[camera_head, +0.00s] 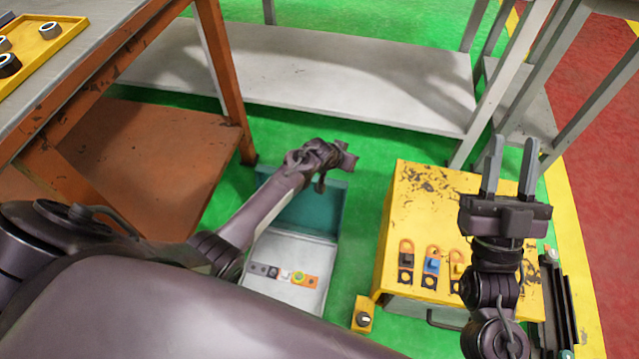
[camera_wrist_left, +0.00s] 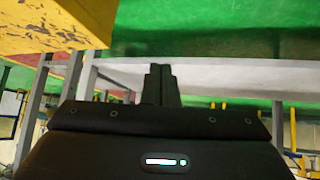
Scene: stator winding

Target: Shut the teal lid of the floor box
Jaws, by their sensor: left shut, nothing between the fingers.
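The floor box (camera_head: 318,255) stands on the green floor, open, with a row of small coloured parts on its light panel. Its teal lid (camera_head: 318,208) is raised at the box's far side. My left arm passes in front of part of the box and lid. My left gripper (camera_head: 345,160) is above the lid's upper edge, shut and empty; whether it touches the lid I cannot tell. Its closed fingers also show in the left wrist view (camera_wrist_left: 160,85), where the lid is not seen. My right gripper (camera_head: 509,165) is open and empty, over the yellow cabinet's right side.
The yellow cabinet (camera_head: 425,190) with coloured switches stands right of the box. A rusty orange workbench (camera_head: 225,80) is at the left, with a yellow tray (camera_head: 50,52) on top. A grey low shelf (camera_head: 330,75) lies behind. Green floor is free between lid and shelf.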

